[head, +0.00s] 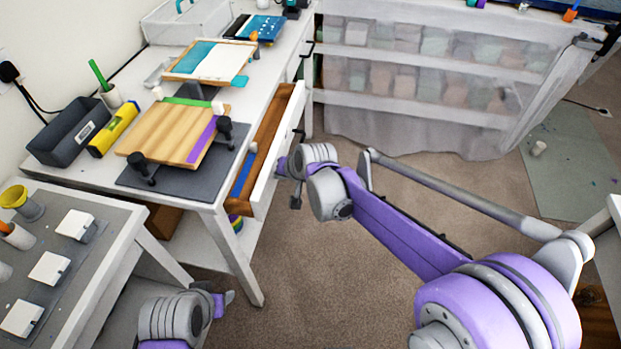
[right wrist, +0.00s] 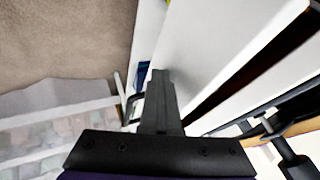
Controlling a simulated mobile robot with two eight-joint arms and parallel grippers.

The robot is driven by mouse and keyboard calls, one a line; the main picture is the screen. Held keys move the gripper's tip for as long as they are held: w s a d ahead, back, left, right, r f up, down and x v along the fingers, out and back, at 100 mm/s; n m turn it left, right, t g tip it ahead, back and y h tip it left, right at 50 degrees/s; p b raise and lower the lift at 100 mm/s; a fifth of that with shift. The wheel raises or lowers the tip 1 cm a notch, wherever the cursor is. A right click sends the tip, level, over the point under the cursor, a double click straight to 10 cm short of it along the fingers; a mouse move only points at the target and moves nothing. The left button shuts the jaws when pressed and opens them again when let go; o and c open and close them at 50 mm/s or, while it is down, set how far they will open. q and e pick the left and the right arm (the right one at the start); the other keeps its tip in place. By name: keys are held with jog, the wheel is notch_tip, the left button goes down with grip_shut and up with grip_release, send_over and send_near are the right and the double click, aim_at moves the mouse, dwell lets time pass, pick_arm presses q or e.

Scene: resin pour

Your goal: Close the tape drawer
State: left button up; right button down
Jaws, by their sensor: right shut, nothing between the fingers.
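The tape drawer (head: 280,150) stands pulled out from the white workbench, with its wooden inside showing. A blue strip (head: 243,174) lies in its near end. My right gripper (head: 284,166) is close beside the drawer's white front, on the outer side. In the right wrist view its dark fingers (right wrist: 160,78) are together and empty, and a white panel (right wrist: 215,40) fills the space beside them. I cannot tell whether they touch it. My left gripper (head: 222,300) is low at the bottom of the head view, away from the drawer; its fingers are too unclear to judge.
On the workbench (head: 190,203), a clamped wooden board (head: 165,135) sits on a dark mat, near a framed tray (head: 212,62). A second table (head: 130,225) with white blocks stands at left. A covered shelf (head: 420,80) is behind. Carpet (head: 330,270) right of the drawer is clear.

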jog(key=a, duration=0.2)
jog(key=w+a, duration=0.1)
jog(key=a, duration=0.2)
jog(key=w+a, duration=0.1)
jog(key=a, duration=0.2)
jog(key=shift+w, duration=0.15)
pick_arm(q)
jog(key=shift+d+r, duration=0.1)
jog(key=shift+r, duration=0.2)
pick_arm(e)
jog(key=shift+a+r, duration=0.1)
jog(key=shift+a, duration=0.1)
